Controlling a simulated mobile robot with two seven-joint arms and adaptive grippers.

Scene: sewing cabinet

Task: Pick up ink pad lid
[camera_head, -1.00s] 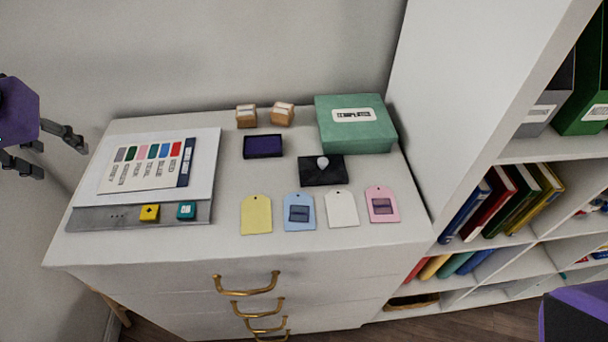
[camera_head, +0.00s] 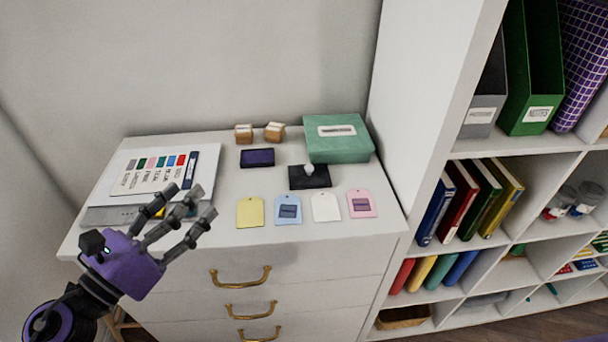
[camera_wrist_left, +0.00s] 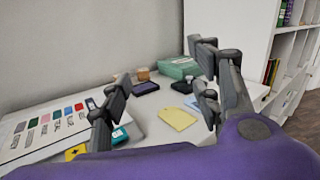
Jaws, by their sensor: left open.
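The ink pad lid (camera_head: 311,180) is a black, flat rectangle with a pale knob on top. It lies on the white cabinet top (camera_head: 225,180), in front of the green box and right of the purple ink pad (camera_head: 257,158). The lid is partly visible behind the finger in the left wrist view (camera_wrist_left: 182,87). My left gripper (camera_head: 188,203) is open and empty over the cabinet's front left part, well left of the lid. Its spread fingers also show in the left wrist view (camera_wrist_left: 160,92). My right gripper is out of view.
A green box (camera_head: 338,147) and two wooden stamps (camera_head: 244,134) stand behind. Yellow (camera_head: 250,213), blue, white and pink tags lie along the front. A color chart board (camera_head: 140,175) lies at left, partly behind my fingers. A tall shelf (camera_head: 425,100) borders the right side.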

